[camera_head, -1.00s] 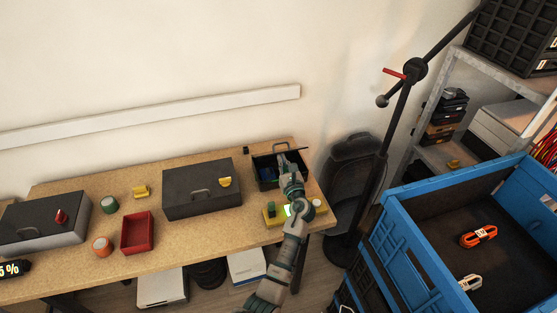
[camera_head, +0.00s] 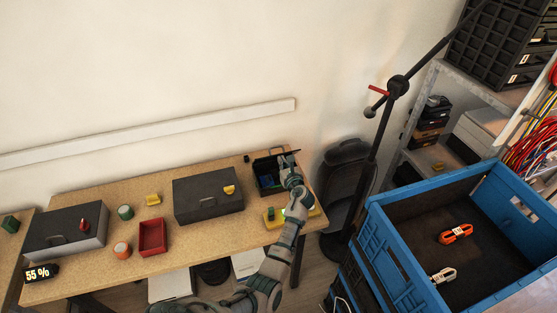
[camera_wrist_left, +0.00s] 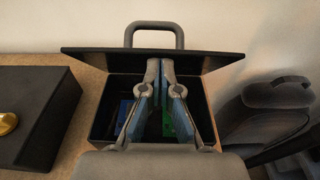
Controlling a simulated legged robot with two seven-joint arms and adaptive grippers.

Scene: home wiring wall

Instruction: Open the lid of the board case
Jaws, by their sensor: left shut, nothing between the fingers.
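The board case (camera_head: 268,184) is a dark open box at the right end of the bench. Its lid (camera_head: 275,158) is raised and tilted. In the left wrist view, the lid (camera_wrist_left: 110,60) carries a grey handle (camera_wrist_left: 155,27) on its far side, and blue and green items (camera_wrist_left: 168,122) show inside the case. My left gripper (camera_head: 286,160) is shut and empty, its fingertips (camera_wrist_left: 160,64) at the lid's underside; whether they touch cannot be told. The fingers hide part of the case's inside. My right gripper is not in view.
A larger dark case (camera_head: 207,196) stands left of the board case. A yellow item (camera_head: 273,218) lies in front, partly behind my arm. A red tray (camera_head: 152,237) and a dark-lidded grey case (camera_head: 66,232) are farther left. A blue crate (camera_head: 395,245) stands right of the bench.

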